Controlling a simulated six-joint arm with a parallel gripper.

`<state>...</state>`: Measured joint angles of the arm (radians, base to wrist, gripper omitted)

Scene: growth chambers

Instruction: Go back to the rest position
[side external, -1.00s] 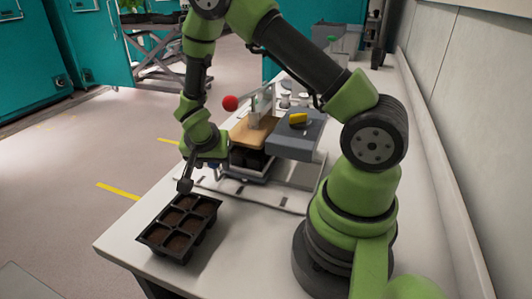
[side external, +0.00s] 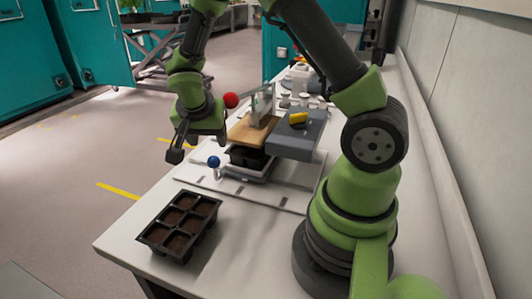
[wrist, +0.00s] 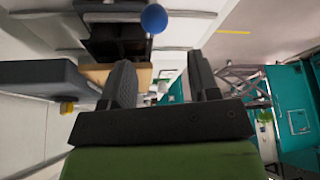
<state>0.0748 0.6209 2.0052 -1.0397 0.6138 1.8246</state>
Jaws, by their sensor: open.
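My gripper (side external: 174,155) is above the left edge of the bench in the side external view, up and away from the black cell tray. In the wrist view its two fingers (wrist: 163,85) are apart with nothing between them. The black tray (side external: 180,226) has several cells filled with dark soil and sits at the near left corner of the bench, touched by nothing.
A press-like device with a red ball (side external: 231,100), a blue ball (side external: 214,161), a wooden board (side external: 250,131) and a grey block (side external: 292,140) bearing a yellow piece (side external: 298,118) stands mid-bench. A wall runs along the right. The bench's near middle is clear.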

